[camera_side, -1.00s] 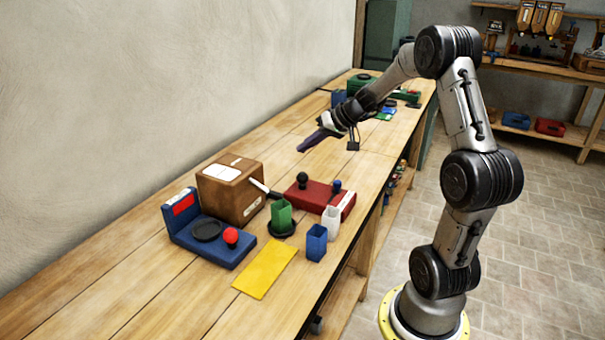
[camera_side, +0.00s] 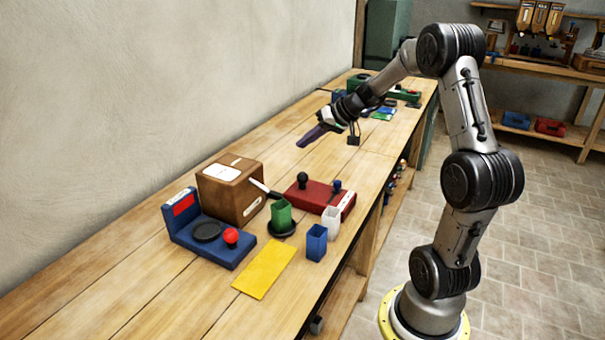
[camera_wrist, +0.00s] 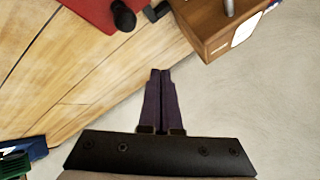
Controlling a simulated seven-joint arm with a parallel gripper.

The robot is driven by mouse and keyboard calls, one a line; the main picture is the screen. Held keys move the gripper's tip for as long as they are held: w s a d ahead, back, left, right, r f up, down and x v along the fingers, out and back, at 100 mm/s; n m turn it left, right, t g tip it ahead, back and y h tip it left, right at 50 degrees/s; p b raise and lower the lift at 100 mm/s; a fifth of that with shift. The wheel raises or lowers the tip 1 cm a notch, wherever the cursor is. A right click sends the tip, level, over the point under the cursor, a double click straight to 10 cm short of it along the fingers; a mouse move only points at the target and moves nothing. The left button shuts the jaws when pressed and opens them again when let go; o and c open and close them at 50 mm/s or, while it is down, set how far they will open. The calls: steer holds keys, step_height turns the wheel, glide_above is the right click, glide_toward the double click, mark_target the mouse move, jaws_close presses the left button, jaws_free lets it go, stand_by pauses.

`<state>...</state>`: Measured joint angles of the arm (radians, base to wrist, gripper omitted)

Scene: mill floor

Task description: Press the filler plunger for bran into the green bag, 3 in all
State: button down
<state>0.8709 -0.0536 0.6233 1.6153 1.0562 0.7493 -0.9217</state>
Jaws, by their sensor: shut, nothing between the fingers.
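A red base (camera_side: 308,197) on the bench carries a large black knob (camera_side: 303,180) and a smaller blue knob (camera_side: 337,185); its white label is too small to read. I cannot tell which knob is the bran plunger. The green bag (camera_side: 281,217) stands upright, open at the top, on a round black stand (camera_side: 282,230) beside the brown wooden box (camera_side: 228,192) and its pale lever or spout. My gripper (camera_side: 300,144) is shut and empty, above the bench and beyond the red base. The wrist view shows the shut fingers (camera_wrist: 161,72), apart from the black knob (camera_wrist: 123,15).
A blue bag (camera_side: 316,243) and a white bag (camera_side: 331,221) stand near the front edge. A yellow mat (camera_side: 265,269) lies in front. A blue scale-like device (camera_side: 212,242) with a red button (camera_side: 231,237) is at left. A wall runs behind the bench.

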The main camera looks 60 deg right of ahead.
mark_target(301, 174)
step_height(301, 174, up, 2)
steer(key=shift+r, duration=0.25)
steer(key=shift+f, duration=0.1)
steer(key=shift+f, duration=4.35)
steer(key=shift+f, duration=0.15)
steer(key=shift+f, duration=0.25)
steer(key=shift+f, duration=1.05)
steer(key=shift+r, duration=1.4)
